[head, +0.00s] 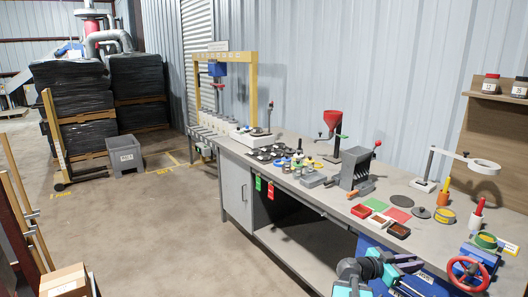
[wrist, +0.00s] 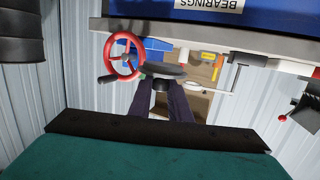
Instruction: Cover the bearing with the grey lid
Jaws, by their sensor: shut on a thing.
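My gripper (wrist: 163,84) is shut on the narrow stem or knob of a dark grey round disc (wrist: 165,71) that looks like a lid. It holds this clear of the table. In the head view my gripper (head: 407,262) is at the table's front edge, near the bottom; the held disc is hard to make out there. A similar dark grey disc with a knob (head: 421,213) lies on the table. I cannot pick out the bearing for certain. A blue bin (wrist: 270,15) labelled BEARINGS shows at the top of the wrist view.
A red handwheel (head: 468,274) stands at the right, close to my gripper.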

